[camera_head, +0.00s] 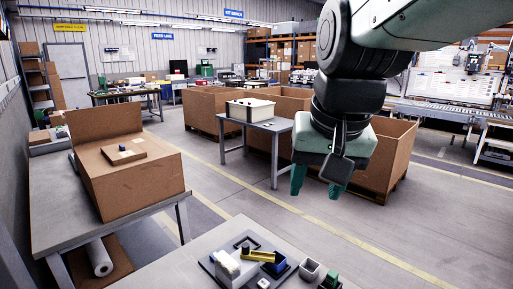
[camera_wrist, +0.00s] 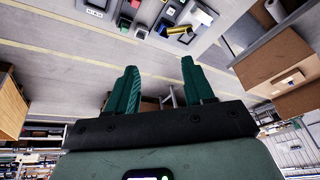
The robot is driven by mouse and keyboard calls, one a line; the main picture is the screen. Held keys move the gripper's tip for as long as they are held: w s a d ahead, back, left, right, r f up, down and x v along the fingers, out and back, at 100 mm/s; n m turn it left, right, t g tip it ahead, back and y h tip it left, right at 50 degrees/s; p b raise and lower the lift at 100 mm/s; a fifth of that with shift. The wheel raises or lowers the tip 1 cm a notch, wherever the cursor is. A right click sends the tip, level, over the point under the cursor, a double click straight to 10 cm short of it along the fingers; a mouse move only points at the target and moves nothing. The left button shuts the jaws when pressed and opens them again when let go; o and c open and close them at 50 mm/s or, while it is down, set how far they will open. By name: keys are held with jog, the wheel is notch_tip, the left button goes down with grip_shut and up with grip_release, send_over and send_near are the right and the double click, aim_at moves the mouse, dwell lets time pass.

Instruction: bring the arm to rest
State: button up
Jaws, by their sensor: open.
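My gripper (camera_head: 318,183) hangs in the air at the upper right of the head view, pointing down. Its two green fingers are apart with nothing between them. In the wrist view my gripper (camera_wrist: 158,80) also shows open and empty. The grey worktable (camera_head: 205,240) is below and to the left of it in the head view. A dark tray (camera_head: 212,266) on that table bears a white block (camera_head: 230,268), a yellow piece (camera_head: 258,256) and a blue piece (camera_head: 276,265). The yellow piece (camera_wrist: 180,30) also shows in the wrist view. My gripper touches none of these.
A small grey cup (camera_head: 309,269) and a green item (camera_head: 331,279) stand right of the tray. A large cardboard box (camera_head: 130,190) sits on a side table at the left. Big cardboard bins (camera_head: 398,155) stand behind my gripper. Open floor (camera_head: 400,220) lies right of the worktable.

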jog(key=s+d+f+n+t, duration=0.1)
jog(key=s+d+f, duration=0.1)
jog(key=s, duration=0.9)
jog(key=shift+h, duration=0.3)
jog(key=shift+w, duration=0.1)
